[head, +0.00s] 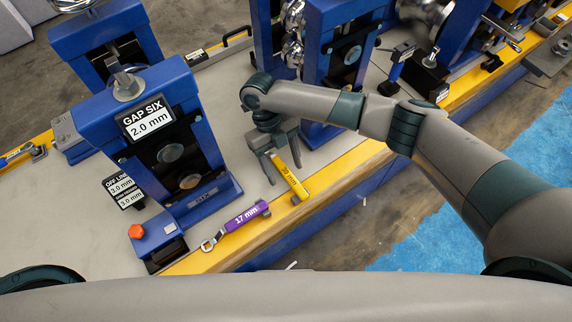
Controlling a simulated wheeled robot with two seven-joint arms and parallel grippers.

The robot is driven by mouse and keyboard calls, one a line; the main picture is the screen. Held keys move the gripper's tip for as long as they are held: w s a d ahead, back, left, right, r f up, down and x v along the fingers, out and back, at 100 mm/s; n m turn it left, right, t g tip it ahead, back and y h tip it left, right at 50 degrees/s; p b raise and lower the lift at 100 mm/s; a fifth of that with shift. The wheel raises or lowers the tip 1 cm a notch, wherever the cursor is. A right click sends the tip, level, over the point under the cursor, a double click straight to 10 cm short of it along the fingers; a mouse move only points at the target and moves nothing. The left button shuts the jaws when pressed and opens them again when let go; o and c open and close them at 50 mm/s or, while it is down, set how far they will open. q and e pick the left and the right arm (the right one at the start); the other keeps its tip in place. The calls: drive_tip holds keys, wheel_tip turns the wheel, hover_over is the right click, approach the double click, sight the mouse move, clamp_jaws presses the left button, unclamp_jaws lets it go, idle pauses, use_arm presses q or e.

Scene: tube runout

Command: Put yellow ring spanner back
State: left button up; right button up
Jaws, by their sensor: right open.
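The yellow ring spanner (290,178) carries a black size marking and lies at the bench's front edge, its lower end over the yellow edge strip. My right gripper (283,170) is open, pointing down over the spanner's upper end. One finger shows on each side of that end; whether they touch it I cannot tell. The spanner's far end is partly hidden by the gripper. My left gripper is not in view.
A purple 17 mm spanner (246,216) lies to the left along the edge. The blue GAP SIX stand (200,128) rises left of my right gripper. More blue stands (340,50) rise behind it. Bare grey bench top (80,227) is at the left.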

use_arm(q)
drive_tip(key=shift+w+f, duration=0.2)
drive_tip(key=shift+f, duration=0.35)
use_arm(e)
drive_tip(key=shift+f, duration=0.4)
drive_tip(key=shift+a+p+v, duration=0.15)
drive_tip(key=shift+p+v, duration=0.25)
drive_tip(key=shift+v, duration=0.55)
drive_tip(key=shift+a+p+v, duration=0.15)
drive_tip(key=shift+p+v, duration=0.25)
drive_tip(key=shift+v, duration=0.5)
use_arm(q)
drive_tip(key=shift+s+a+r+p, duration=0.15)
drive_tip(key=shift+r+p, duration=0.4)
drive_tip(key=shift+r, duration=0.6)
use_arm(e)
drive_tip(key=shift+v, duration=1.35)
drive_tip(key=shift+w, duration=0.1)
